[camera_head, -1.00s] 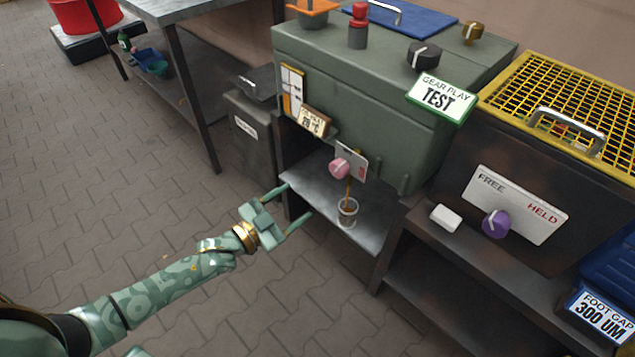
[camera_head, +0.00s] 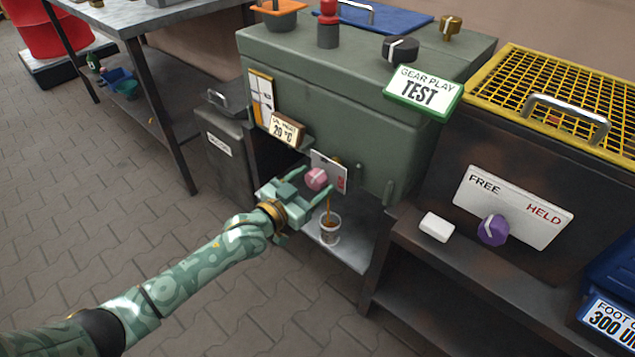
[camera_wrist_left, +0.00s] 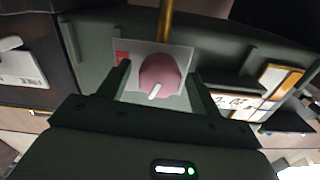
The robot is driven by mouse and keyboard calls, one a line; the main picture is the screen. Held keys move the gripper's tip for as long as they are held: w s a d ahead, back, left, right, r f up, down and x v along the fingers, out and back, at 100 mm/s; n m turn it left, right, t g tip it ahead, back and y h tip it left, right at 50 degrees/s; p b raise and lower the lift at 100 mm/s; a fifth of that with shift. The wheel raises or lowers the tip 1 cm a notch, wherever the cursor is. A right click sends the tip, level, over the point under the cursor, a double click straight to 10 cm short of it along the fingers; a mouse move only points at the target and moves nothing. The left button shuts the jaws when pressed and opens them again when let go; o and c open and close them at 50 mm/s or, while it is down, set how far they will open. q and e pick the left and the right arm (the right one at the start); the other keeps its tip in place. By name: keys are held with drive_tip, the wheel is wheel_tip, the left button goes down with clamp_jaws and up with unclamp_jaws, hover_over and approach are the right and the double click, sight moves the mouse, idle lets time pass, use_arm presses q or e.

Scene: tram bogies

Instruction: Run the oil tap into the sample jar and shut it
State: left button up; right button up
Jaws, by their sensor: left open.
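The oil tap's pink knob (camera_head: 316,179) sits on a small white plate (camera_head: 329,172) on the front of the green gearbox. Brown oil (camera_head: 328,208) runs down in a thin stream into the clear sample jar (camera_head: 329,229) on the metal shelf below. My left gripper (camera_head: 311,187) is open, with its fingers reaching to either side of the knob. In the left wrist view the pink knob (camera_wrist_left: 160,75) with its white pointer mark lies between the open fingertips (camera_wrist_left: 160,80). I cannot tell whether the fingers touch it. The right gripper is not in view.
A green case (camera_head: 340,100) carries a "GEAR PLAY TEST" sign (camera_head: 424,90) and several knobs. A purple knob (camera_head: 492,230) on a FREE/HELD plate and a white block (camera_head: 437,227) are at the right. A grey bin (camera_head: 225,150) stands left of the case.

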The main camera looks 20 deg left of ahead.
use_arm(q)
drive_tip(key=shift+w+d+r, duration=0.1)
drive_tip(key=shift+w+d, duration=0.15)
drive_tip(key=shift+w, duration=0.45)
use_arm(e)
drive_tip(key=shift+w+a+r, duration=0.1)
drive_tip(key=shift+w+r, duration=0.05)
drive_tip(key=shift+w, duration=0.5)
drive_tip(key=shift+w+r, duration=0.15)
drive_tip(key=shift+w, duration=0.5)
use_arm(q)
drive_tip(key=c, duration=1)
drive_tip(key=n+p, duration=0.1)
drive_tip(key=n, duration=0.2)
drive_tip(key=shift+r+n, duration=0.15)
drive_tip(key=shift+n, duration=0.55)
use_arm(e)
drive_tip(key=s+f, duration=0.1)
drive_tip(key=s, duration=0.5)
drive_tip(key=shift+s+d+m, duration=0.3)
use_arm(q)
drive_tip(key=o, duration=1)
drive_tip(key=shift+s+a+p, duration=0.1)
drive_tip(key=shift+p, duration=0.2)
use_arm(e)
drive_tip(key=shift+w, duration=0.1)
